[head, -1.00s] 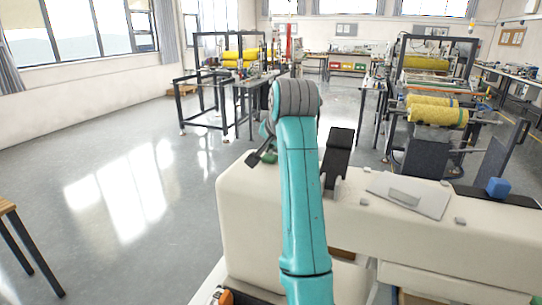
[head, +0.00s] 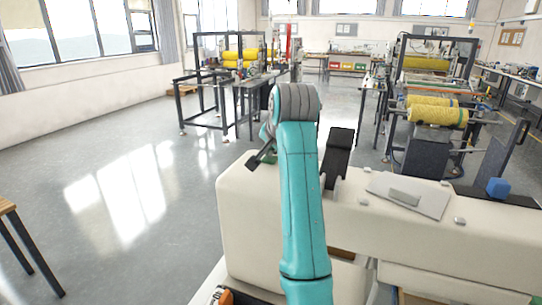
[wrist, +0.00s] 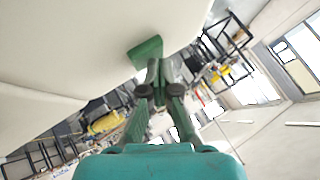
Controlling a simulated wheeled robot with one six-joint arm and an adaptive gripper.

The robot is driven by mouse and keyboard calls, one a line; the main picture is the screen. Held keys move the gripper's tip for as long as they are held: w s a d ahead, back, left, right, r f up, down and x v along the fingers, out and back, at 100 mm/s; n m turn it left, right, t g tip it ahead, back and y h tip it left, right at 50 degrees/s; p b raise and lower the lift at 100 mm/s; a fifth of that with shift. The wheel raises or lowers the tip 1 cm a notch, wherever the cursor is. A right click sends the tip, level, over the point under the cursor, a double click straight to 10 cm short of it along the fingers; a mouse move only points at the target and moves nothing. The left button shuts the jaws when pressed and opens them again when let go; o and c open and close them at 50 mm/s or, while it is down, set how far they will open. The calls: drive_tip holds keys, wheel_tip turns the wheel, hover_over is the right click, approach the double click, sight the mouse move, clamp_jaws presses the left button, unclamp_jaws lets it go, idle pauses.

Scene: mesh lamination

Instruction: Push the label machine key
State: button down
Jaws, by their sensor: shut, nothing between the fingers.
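The label machine (head: 400,230) is a long cream-white body in front of me in the head view. In the wrist view its pale surface (wrist: 70,45) fills the upper left. A small green key (wrist: 145,51) projects from that surface's edge, just beyond my fingertips. In the head view the small dark-green key (head: 252,163) shows at the machine's far left edge. My gripper (wrist: 158,66) is shut and empty, its fingertips overlapping the key's near edge in the wrist view. I cannot tell whether they touch. In the head view my gripper (head: 266,152) is mostly hidden behind my arm.
A black upright piece (head: 338,152) and a grey plate (head: 408,194) are on the machine's top, right of my arm. Frames with yellow rolls (head: 437,116) stand behind. The floor (head: 120,190) to the left is clear.

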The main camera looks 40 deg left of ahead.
sight(271, 159)
idle(0.4)
drive_tip(key=shift+r, duration=3.3)
